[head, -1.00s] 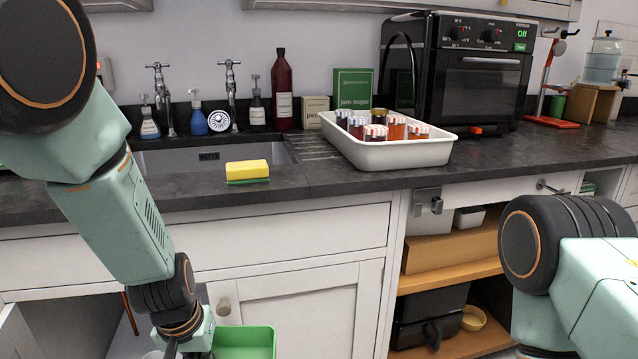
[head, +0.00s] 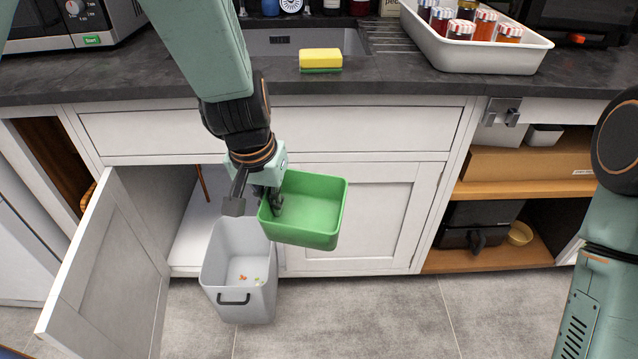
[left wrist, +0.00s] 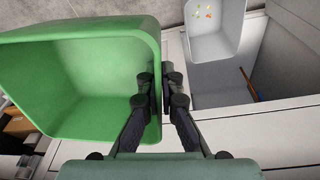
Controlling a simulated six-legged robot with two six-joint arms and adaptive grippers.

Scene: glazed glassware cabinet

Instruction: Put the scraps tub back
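The green scraps tub (head: 318,212) is held in front of the cabinet doors, to the right of and above a grey bin. Its inside looks empty. My left gripper (head: 262,203) is shut on the tub's left wall in the head view. In the left wrist view the fingers (left wrist: 158,92) pinch the wall of the green tub (left wrist: 75,95). My right arm shows at the right edge of the head view, but its gripper is out of sight.
The grey bin (head: 238,285), with small scraps at its bottom, stands before the open cupboard. The open cupboard door (head: 110,270) juts out at left. A yellow sponge (head: 320,58) and a white tray (head: 490,50) of jars are on the counter. Open shelves (head: 495,255) are at right.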

